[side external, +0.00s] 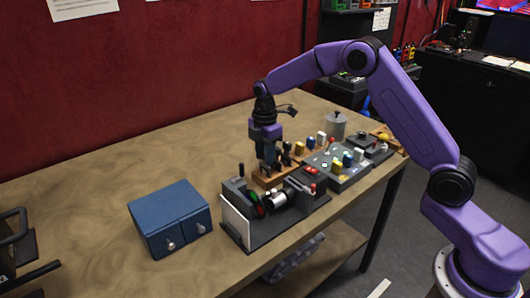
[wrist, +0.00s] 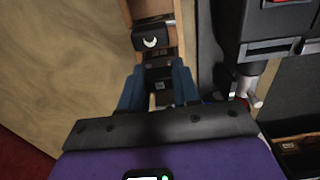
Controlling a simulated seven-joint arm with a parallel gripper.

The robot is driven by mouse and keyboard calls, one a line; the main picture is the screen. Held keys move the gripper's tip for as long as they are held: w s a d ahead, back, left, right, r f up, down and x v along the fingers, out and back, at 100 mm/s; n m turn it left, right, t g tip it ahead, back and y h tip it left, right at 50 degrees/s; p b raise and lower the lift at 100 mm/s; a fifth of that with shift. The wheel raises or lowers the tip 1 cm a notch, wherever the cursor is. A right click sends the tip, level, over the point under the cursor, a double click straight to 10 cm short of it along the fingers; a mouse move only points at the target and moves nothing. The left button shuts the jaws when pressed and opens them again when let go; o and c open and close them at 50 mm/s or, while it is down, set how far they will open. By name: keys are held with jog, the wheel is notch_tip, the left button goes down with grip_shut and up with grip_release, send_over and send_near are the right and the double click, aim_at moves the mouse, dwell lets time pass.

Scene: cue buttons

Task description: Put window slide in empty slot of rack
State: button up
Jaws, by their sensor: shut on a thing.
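My gripper (side external: 268,166) points down over the left end of the wooden rack (side external: 264,182). In the wrist view its two blue fingers (wrist: 159,78) are shut on a dark slide (wrist: 160,87) with a small pale mark; whether it is the window slide I cannot tell. The wooden rack also shows in the wrist view (wrist: 127,12), running up from the fingers. A black slide with a white crescent (wrist: 151,42) stands in it just beyond the fingers. The empty slot is hard to make out, and the lower end of the held slide is hidden.
A dark machine (side external: 245,225) with a white side panel stands in front of the rack. A blue two-drawer box (side external: 170,217) is at the left. A grey panel with coloured knobs (side external: 340,170) and a grey lidded pot (side external: 336,125) are at the right. The table's back left is clear.

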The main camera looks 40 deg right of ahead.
jog(key=o, duration=1.3)
jog(key=shift+r, duration=3.5)
